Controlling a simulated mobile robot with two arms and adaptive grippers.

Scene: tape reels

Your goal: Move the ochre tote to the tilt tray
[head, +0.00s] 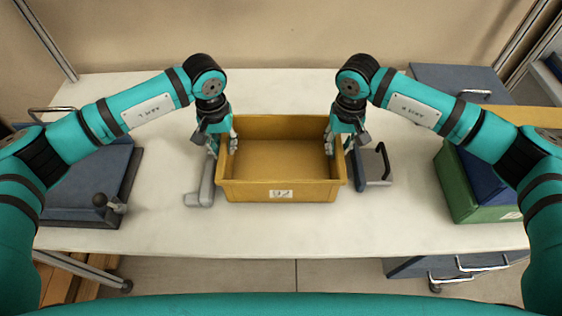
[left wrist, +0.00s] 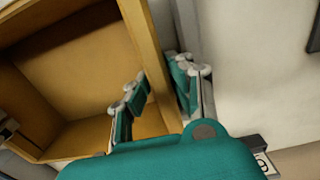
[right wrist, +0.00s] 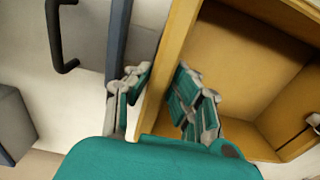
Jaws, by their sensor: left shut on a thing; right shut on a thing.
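The ochre tote (head: 245,193), an open and empty box with a white label reading 92 on its front, is at the middle of the white table. My left gripper (head: 224,145) is shut on its left wall; in the left wrist view (left wrist: 160,85) one finger is inside and one outside. My right gripper (head: 337,143) is shut on its right wall, also astride it in the right wrist view (right wrist: 160,88). The tote looks level; I cannot tell whether it touches the table. A blue-grey tray-like thing (head: 75,195) with a black-knobbed lever lies at the left, perhaps the tilt tray.
A grey device (head: 204,185) stands close to the tote's left side. A grey and blue thing with a black handle (head: 375,170) is close on its right. A green crate (head: 455,185) holding something blue stands at the right. The front strip of the table (head: 290,235) is clear.

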